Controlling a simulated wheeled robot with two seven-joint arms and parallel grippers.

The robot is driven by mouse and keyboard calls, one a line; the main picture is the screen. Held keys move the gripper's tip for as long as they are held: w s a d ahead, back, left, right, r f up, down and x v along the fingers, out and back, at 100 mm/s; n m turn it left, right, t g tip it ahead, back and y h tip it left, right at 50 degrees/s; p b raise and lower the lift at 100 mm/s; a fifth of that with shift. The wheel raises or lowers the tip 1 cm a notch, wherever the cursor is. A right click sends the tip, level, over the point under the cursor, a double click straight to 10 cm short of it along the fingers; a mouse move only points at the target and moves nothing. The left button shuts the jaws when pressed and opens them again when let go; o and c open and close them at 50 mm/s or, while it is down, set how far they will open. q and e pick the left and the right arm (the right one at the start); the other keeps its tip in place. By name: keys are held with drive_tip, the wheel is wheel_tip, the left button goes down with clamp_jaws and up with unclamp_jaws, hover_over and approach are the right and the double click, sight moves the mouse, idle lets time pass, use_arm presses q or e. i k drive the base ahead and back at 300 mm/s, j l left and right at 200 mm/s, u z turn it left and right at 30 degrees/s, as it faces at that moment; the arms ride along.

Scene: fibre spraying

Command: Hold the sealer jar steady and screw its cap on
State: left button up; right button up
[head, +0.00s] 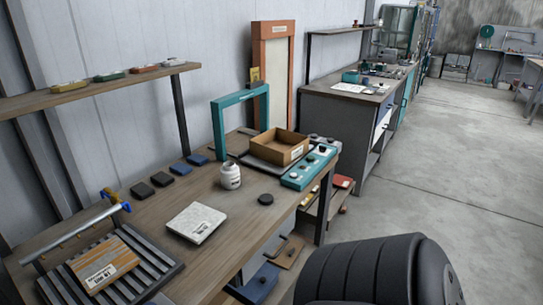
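The white sealer jar (230,176) stands upright on the wooden workbench, near the middle of the head view. Its neck is bare and the top looks open. A black round cap (265,199) lies flat on the bench to the right of the jar and nearer the front edge, apart from it. Neither of my grippers is in view, and nothing touches the jar or the cap.
A cardboard box (279,147) and a teal control panel (309,168) stand right of the jar. A teal frame (240,112) rises behind it. A white square slab (196,222) lies to its left. A black chair-like shape (370,275) is in front of the bench.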

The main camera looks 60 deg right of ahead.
sight(230, 173)
drive_tip(key=z, duration=1.6)
